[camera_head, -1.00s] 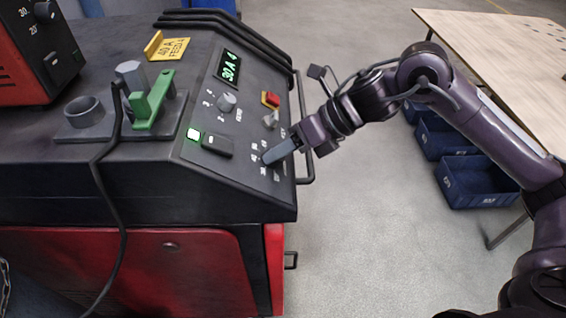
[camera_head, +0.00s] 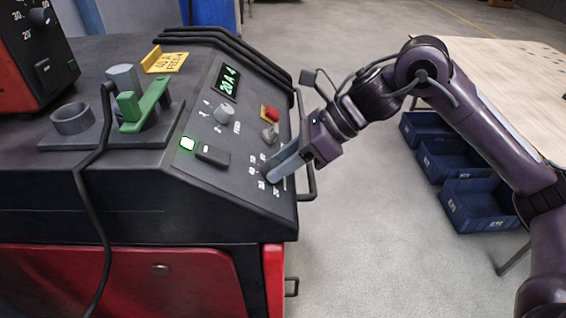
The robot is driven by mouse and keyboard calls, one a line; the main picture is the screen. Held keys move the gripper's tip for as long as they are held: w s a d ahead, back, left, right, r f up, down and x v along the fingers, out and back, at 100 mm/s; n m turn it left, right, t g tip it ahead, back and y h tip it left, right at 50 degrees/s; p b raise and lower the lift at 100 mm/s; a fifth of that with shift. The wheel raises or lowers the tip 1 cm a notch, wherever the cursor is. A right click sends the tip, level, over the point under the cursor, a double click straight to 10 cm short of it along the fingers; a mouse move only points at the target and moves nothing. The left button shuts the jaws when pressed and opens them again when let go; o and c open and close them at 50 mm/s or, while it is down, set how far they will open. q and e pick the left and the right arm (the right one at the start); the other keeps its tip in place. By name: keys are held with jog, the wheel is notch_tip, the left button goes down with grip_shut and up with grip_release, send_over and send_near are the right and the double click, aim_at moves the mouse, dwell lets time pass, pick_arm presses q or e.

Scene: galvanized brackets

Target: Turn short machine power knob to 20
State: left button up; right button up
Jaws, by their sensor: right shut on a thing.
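The short machine (camera_head: 225,190) has a dark sloped control panel. Its green display (camera_head: 229,80) appears to read 20 A 4. My right gripper (camera_head: 273,175) reaches in from the right and is shut on the power knob at the panel's lower right. Small printed numbers ring the knob, too small to read surely. My left gripper is not in view.
A black rail edges the panel's right side. A taller red machine (camera_head: 15,65) stands left. Blue bins (camera_head: 478,205) sit under a table (camera_head: 530,75).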

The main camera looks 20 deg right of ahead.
dwell(0.3)
jog(key=o, duration=1)
jog(key=shift+d+r, duration=0.1)
jog(key=shift+d+r, duration=0.25)
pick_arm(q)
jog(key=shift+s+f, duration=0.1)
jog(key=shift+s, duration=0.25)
pick_arm(e)
jog(key=v, duration=0.6)
jog(key=shift+s+d+r, duration=0.15)
jog(key=shift+d+r, duration=0.15)
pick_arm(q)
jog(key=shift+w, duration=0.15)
